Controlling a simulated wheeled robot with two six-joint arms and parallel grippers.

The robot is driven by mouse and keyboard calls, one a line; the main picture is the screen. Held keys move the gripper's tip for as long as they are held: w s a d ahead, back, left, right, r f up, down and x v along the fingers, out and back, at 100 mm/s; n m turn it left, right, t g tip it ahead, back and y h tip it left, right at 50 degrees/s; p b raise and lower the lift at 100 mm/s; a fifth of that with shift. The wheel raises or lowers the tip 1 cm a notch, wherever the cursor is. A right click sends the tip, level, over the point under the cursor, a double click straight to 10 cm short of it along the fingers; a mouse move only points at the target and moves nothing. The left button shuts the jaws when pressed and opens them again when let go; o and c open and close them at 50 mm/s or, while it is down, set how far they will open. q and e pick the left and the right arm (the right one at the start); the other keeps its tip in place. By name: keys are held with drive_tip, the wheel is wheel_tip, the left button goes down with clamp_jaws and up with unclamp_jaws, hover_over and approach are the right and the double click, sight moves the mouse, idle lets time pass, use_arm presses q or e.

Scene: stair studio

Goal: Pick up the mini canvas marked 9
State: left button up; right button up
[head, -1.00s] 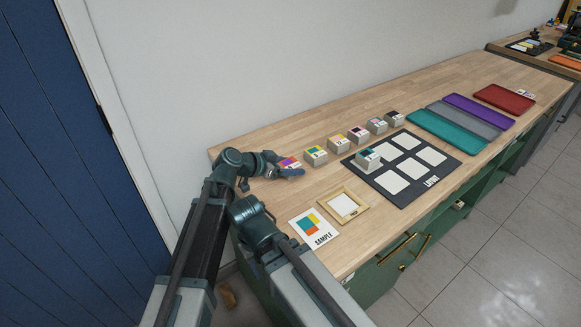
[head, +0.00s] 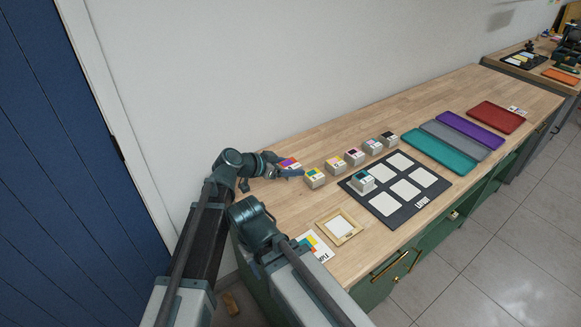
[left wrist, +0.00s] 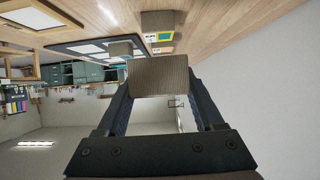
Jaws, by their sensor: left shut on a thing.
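My left gripper (head: 286,171) is shut on a mini canvas (head: 290,163) with a purple, orange and red top, at the near end of the row. In the left wrist view that canvas (left wrist: 158,75) shows as a plain grey-brown block between the two fingers. No number on it is readable. Several other mini canvases stand in a row along the bench, the nearest one (head: 314,179) with a yellow and teal top. A further one (head: 362,182) sits on the black layout mat (head: 388,216). My right gripper does not show.
A wooden frame (head: 340,226) and a sample card (head: 316,247), partly covered by my arm, lie near the bench (head: 288,216) front. Teal (head: 440,151), grey and purple trays and a red tray (head: 496,117) lie farther right. The wall runs behind the bench.

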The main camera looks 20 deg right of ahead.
sight(290, 164)
use_arm(q)
wheel_tip(290, 164, up, 9)
drive_tip(key=p, duration=0.7)
drive_tip(key=shift+f, duration=0.2)
